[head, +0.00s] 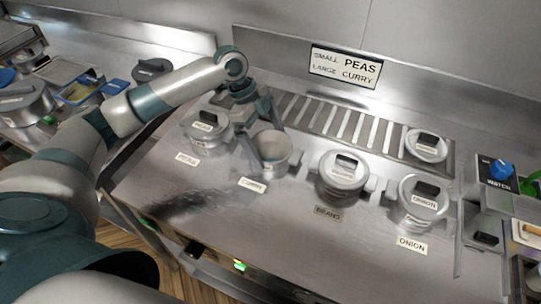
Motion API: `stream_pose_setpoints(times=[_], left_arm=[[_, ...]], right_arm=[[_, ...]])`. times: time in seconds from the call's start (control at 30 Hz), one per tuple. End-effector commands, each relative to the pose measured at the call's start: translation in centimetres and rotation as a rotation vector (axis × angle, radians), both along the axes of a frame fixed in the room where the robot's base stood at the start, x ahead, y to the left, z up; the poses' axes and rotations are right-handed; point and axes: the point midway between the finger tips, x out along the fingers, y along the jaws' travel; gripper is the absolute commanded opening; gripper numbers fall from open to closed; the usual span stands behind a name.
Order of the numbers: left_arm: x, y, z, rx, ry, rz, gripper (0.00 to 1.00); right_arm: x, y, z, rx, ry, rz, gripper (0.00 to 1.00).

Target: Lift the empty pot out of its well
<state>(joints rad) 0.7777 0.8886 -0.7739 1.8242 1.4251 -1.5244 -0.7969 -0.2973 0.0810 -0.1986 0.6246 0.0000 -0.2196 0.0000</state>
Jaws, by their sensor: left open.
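An open, lidless grey pot (275,150) sits in its well in the counter, behind a label that seems to read CURRY (252,185). No food shows in the part of its inside that I can see. My left gripper (261,137) is open and points down at the pot. One finger reaches down along the pot's left side and the other is near its back rim. I cannot tell whether they touch it. My right gripper is not in view.
Lidded pots stand to the left, labelled PEAS (207,126), and to the right, labelled BEANS (342,178) and ONION (422,198). Another lidded pot (426,146) is behind. A slotted grate (335,122) and a PEAS and CURRY sign (345,66) are at the back. The front counter is clear.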

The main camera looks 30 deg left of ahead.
Motion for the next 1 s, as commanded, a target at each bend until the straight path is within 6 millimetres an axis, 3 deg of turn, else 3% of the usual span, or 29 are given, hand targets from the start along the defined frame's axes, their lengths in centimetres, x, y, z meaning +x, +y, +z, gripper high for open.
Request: stream_pose_setpoints(times=[0.1, 0.13, 0.33, 0.73, 1.0], left_arm=[[0.0, 0.0, 0.0, 0.000, 0.000, 0.000, 1.00], [0.0, 0.0, 0.0, 0.000, 0.000, 0.000, 0.95], [0.0, 0.0, 0.0, 0.000, 0.000, 0.000, 0.47], [0.1, 0.0, 0.6, -0.001, -0.002, 0.000, 0.47], [0.2, 0.0, 3.9, -0.002, -0.007, 0.000, 0.47]], right_arm=[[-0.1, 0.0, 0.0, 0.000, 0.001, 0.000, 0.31], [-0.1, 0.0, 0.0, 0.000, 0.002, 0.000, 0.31], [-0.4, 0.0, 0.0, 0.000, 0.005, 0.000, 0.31], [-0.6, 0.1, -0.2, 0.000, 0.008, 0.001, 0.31], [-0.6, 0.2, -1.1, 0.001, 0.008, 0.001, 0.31]])
